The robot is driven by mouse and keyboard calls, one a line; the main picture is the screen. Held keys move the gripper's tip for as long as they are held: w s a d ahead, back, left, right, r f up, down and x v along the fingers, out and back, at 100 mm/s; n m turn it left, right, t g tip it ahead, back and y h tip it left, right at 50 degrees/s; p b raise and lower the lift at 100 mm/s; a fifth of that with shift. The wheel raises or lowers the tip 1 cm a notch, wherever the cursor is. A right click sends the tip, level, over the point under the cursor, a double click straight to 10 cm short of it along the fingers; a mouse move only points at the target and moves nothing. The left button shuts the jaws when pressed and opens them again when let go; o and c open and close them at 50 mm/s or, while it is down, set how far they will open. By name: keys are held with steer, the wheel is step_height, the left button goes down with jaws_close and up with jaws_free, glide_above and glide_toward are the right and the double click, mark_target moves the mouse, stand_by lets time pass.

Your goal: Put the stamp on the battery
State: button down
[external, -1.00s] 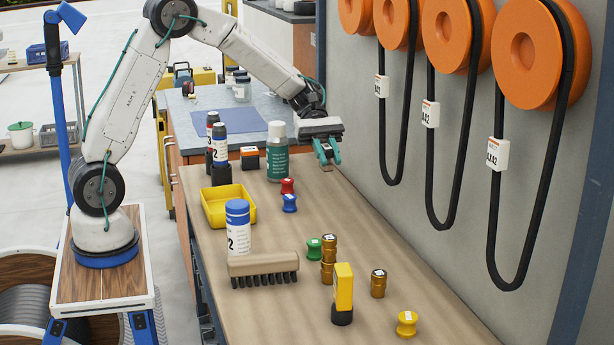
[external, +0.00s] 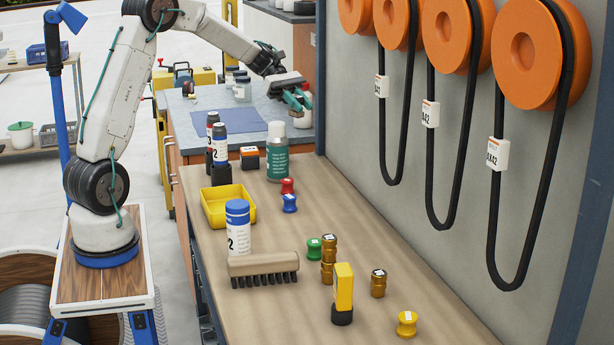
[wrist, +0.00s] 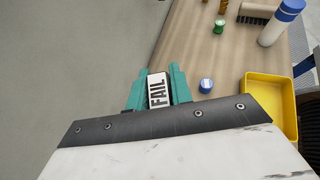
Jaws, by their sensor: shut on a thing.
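My gripper (external: 296,101) is raised at the far end of the bench, its teal fingers pointing down to the right. In the wrist view my gripper (wrist: 157,88) is shut on the stamp (wrist: 158,91), a small block with a white face reading FAIL. The stamp is hardly visible in the external view. I cannot tell which of these is the battery. My gripper is apart from both.
The wooden bench (external: 300,230) holds a yellow bin (external: 228,206), a green spray can (external: 277,150), a blue-and-white can (external: 238,228), a brush (external: 263,264), dark bottles (external: 219,152) and several small spools. The wall with hanging cables (external: 430,180) bounds the right. The bench's right strip is clear.

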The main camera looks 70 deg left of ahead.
steer(key=s+a+n+t+y, duration=0.15)
steer(key=s+a, duration=0.25)
steer(key=a, duration=0.6)
steer(key=s+a+n+t+y, duration=0.1)
steer(key=s+a+n+t, duration=0.3)
steer(key=a, duration=0.6)
steer(key=m+g, duration=0.1)
steer(key=g, duration=0.1)
glide_above(254, 150)
step_height(254, 150, down, 11)
steer(key=shift+a, duration=0.15)
steer(key=shift+f, duration=2)
steer(key=shift+f, duration=0.1)
steer(key=c, duration=1.7)
jaws_free()
steer(key=shift+f, duration=0.1)
steer(key=o, duration=0.4)
steer(key=shift+o, duration=0.2)
